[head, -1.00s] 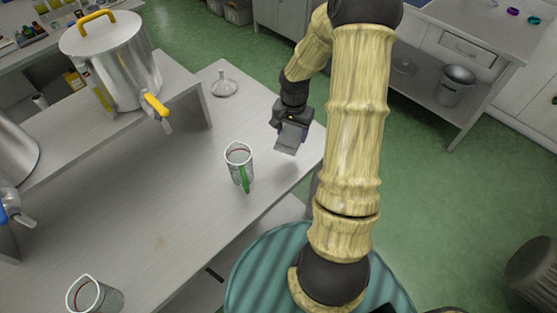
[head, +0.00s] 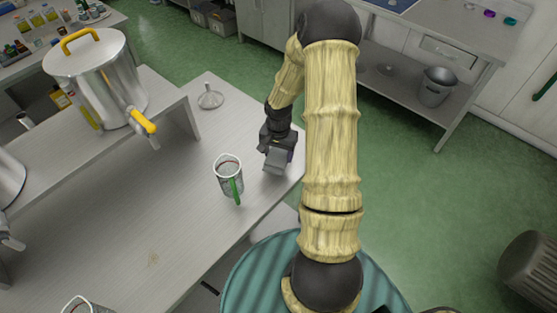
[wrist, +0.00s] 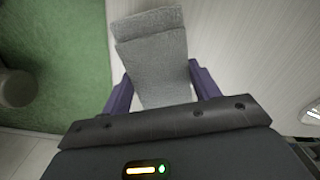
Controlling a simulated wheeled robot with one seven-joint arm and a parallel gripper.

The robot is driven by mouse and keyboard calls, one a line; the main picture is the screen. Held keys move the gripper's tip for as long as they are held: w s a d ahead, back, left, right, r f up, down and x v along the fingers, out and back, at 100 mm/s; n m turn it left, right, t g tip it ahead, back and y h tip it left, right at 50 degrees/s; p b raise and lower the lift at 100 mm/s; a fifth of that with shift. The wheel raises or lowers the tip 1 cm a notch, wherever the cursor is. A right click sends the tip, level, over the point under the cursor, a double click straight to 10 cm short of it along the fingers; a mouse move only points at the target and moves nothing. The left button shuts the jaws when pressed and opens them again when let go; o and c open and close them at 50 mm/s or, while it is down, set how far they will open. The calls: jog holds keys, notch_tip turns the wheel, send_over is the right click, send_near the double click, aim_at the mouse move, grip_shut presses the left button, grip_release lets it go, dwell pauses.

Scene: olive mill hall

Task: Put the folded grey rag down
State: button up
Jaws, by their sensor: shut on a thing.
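The folded grey rag (wrist: 155,62) is between the two fingers of my gripper (wrist: 160,88) in the wrist view. The gripper is shut on it, and the rag extends forward past the fingertips. In the head view the rag (head: 276,160) hangs below my gripper (head: 277,150), at the right edge of the light worktable (head: 165,215). It is just right of a clear measuring jug with a green handle (head: 229,176). I cannot tell whether the rag touches the tabletop.
A second jug (head: 85,306) stands at the near left. A funnel (head: 210,97) stands behind the gripper. A steel pot with yellow handles (head: 98,75) stands on a raised shelf (head: 170,110) at left. Bare tabletop lies in front of the green-handled jug. Green floor (head: 420,200) is to the right.

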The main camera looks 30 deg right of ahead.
aim_at(279, 161)
jog(key=shift+f+p, duration=0.3)
jog(key=shift+f, duration=1.8)
jog(key=shift+f, duration=0.15)
jog(key=o, duration=1)
notch_tip(279, 161, up, 12)
jog(key=shift+r+b, duration=0.15)
jog(key=shift+b, duration=0.75)
